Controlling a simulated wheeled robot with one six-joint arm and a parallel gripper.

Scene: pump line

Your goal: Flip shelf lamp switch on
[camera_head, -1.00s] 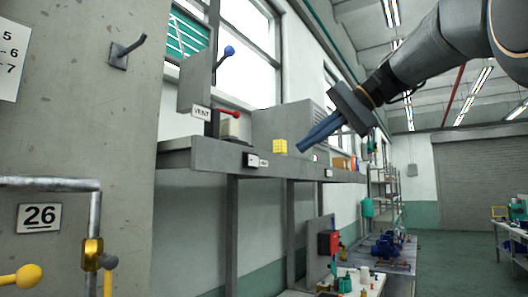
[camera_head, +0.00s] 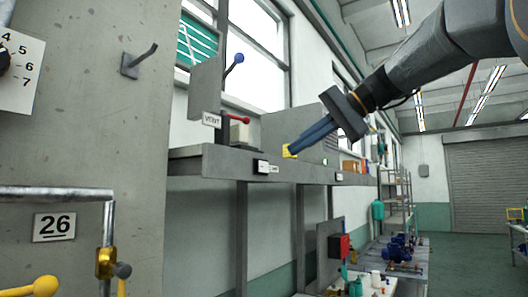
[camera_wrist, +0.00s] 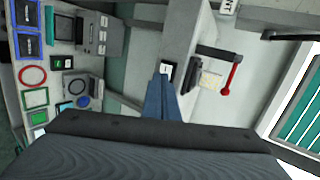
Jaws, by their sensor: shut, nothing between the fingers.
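A small dark switch (camera_head: 261,167) with a white label beside it sits on the front edge of the grey shelf (camera_head: 225,163). I cannot read the label. In the wrist view a dark switch with a white face (camera_wrist: 167,69) shows just beyond my fingertips. My gripper (camera_head: 291,151) has its blue fingers together with nothing between them. In the head view its tips appear above and right of the switch, apart from it. In the wrist view my gripper (camera_wrist: 161,80) points at the shelf edge. The switch's lever position is too small to tell.
A red-handled lever (camera_head: 239,119) and a blue-knobbed lever (camera_head: 235,62) stand at the shelf's left end. A second dark switch (camera_head: 338,176) is farther along the edge. A concrete pillar (camera_head: 80,120) stands at left.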

